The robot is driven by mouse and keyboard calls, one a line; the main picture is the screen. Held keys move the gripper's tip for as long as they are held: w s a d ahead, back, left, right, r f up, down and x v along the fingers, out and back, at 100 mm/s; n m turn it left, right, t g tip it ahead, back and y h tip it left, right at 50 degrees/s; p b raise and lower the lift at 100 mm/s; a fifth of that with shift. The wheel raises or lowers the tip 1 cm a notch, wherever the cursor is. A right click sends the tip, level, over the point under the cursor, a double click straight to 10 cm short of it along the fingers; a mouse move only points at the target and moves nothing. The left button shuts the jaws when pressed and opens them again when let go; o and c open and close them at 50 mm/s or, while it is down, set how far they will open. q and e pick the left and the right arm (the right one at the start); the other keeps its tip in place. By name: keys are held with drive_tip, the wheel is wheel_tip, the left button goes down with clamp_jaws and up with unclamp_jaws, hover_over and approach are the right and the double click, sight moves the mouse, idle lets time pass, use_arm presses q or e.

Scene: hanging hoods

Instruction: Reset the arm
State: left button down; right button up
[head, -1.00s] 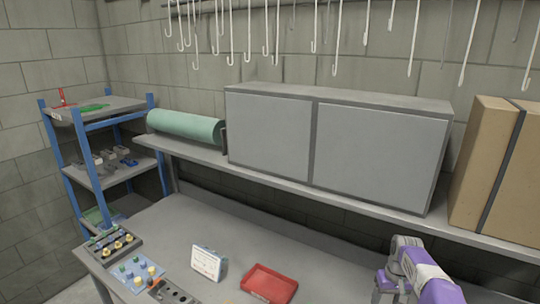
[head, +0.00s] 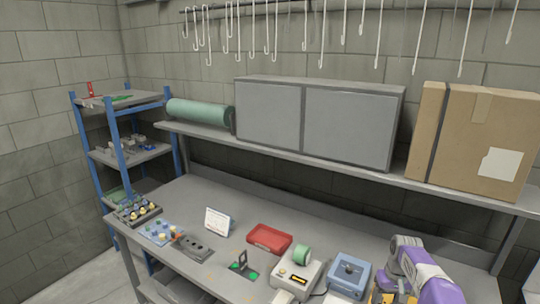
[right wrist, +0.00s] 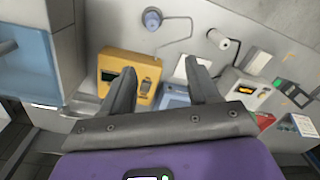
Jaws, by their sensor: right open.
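My right arm (head: 428,277) is purple and grey and comes in at the bottom right of the head view, over the near right part of the workbench. My right gripper (right wrist: 160,76) shows in the right wrist view with its two dark fingers apart and nothing between them. Beyond the fingers lie a yellow device (right wrist: 144,65) and a blue device (right wrist: 174,99), both partly hidden. My left gripper is not in view.
The workbench (head: 190,208) holds a red tray (head: 269,238), a white device with a green roll (head: 296,275), a blue box (head: 349,273) and a small sign (head: 218,221). Behind it, a shelf carries a grey cabinet (head: 270,115) and a cardboard box (head: 490,140). Hooks hang above.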

drive_tip(key=s+a+f+y+b, duration=0.1)
drive_tip(key=s+a+f+b, duration=0.25)
drive_tip(key=a+f, duration=0.45)
drive_tip(key=s+a+f+y+b, duration=0.1)
drive_tip(key=s+a+f+b, duration=0.2)
drive_tip(key=f, duration=0.9)
drive_tip(key=s+a+f+y+b, duration=0.1)
drive_tip(key=s+a+f+b, duration=0.1)
drive_tip(key=s+a+f, duration=0.55)
use_arm(q)
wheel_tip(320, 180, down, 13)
drive_tip(key=b, duration=0.4)
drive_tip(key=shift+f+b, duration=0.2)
drive_tip(key=shift+b, duration=0.2)
use_arm(e)
drive_tip(key=s+a+f+m, duration=0.1)
drive_tip(key=s+a+f, duration=0.2)
drive_tip(key=s+f, duration=0.2)
drive_tip(key=s+a+f, duration=0.4)
drive_tip(key=s+f, duration=0.1)
drive_tip(key=s, duration=0.6)
drive_tip(key=shift+s+m+t+y, duration=0.3)
drive_tip(key=shift+m, duration=0.1)
drive_tip(key=shift+f, duration=0.1)
